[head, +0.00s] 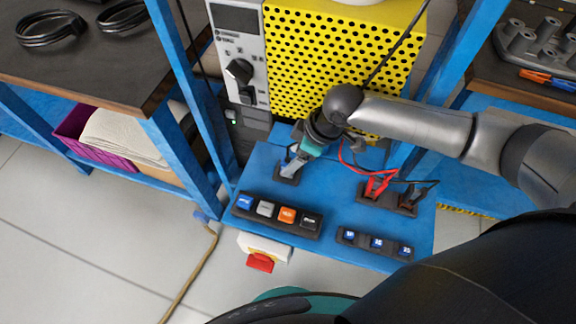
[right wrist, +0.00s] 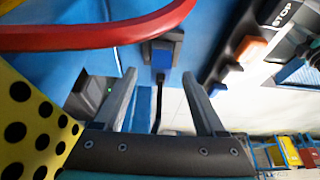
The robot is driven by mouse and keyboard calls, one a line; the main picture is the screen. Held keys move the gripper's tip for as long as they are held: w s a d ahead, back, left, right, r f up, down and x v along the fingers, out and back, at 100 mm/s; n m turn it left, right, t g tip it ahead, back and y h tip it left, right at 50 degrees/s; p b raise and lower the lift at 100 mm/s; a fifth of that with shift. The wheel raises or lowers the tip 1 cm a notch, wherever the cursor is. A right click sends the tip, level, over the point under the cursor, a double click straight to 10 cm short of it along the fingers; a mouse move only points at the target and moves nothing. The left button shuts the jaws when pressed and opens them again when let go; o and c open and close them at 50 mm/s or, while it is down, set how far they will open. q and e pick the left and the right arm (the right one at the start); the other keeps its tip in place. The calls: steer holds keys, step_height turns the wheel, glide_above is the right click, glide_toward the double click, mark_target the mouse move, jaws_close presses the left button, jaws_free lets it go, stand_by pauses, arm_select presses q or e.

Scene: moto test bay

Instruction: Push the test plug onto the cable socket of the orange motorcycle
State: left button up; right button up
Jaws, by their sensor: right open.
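The likely test plug is a small blue and dark piece (right wrist: 161,57) with a black cable, in the right wrist view. It sits in or against a dark holder, ahead of and between the finger tips. In the head view the dark holder (head: 286,179) stands at the left of the blue shelf, and my gripper largely hides the plug. My right gripper (head: 291,166) points down over this holder. Its two fingers (right wrist: 160,76) are apart, with nothing clearly gripped. The orange motorcycle and its cable socket are not in view. My left gripper is not in view.
Red and black clamps (head: 378,186) with a looping red lead (right wrist: 100,32) are close to my right gripper. A button panel (head: 277,215), a small blue-button strip (head: 375,243) and a red switch (head: 260,262) are at the front. Blue posts and a yellow perforated cabinet (head: 320,60) surround the shelf.

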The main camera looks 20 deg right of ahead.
steer(key=b+x, duration=0.1)
steer(key=x, duration=0.3)
steer(key=shift+s+f, duration=0.1)
steer(key=shift+d, duration=0.1)
jaws_close()
stand_by(0.5)
